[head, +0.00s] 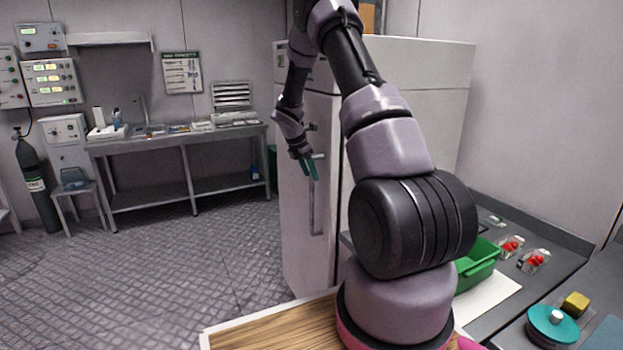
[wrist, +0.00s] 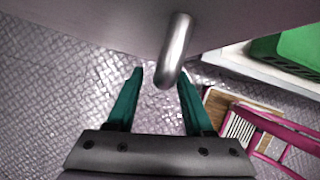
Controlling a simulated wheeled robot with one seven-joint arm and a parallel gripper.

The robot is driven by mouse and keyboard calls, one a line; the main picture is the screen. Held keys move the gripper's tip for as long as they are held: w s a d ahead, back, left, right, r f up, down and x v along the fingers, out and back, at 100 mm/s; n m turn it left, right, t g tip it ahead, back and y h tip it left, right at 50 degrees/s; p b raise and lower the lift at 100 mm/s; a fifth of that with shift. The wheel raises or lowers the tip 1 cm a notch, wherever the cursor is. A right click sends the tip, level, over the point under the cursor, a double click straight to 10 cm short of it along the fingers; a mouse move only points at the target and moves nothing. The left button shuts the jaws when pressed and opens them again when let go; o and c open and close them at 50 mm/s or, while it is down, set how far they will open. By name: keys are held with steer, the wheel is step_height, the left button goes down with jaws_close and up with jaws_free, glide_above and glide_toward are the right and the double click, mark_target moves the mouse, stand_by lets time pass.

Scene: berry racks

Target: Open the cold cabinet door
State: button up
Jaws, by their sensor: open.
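The cold cabinet (head: 420,75) is a tall white unit in the middle of the head view, and its door (head: 297,215) looks shut. A vertical metal bar handle (head: 317,208) runs down the door front. My gripper (head: 311,168), with teal fingers, is at the upper part of the handle. In the wrist view, the grey handle end (wrist: 175,52) points in between the two open fingers of my gripper (wrist: 160,98). My arm hides part of the cabinet's front and side.
A green crate (head: 478,262) and red berry packs (head: 511,246) stand on the right counter, near a teal round device (head: 552,324) and a yellow block (head: 575,304). A metal bench (head: 180,140) stands along the back wall. The floor (head: 190,265) left of the cabinet is clear.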

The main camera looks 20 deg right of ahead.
steer(key=shift+x, duration=1.35)
jaws_close()
stand_by(0.4)
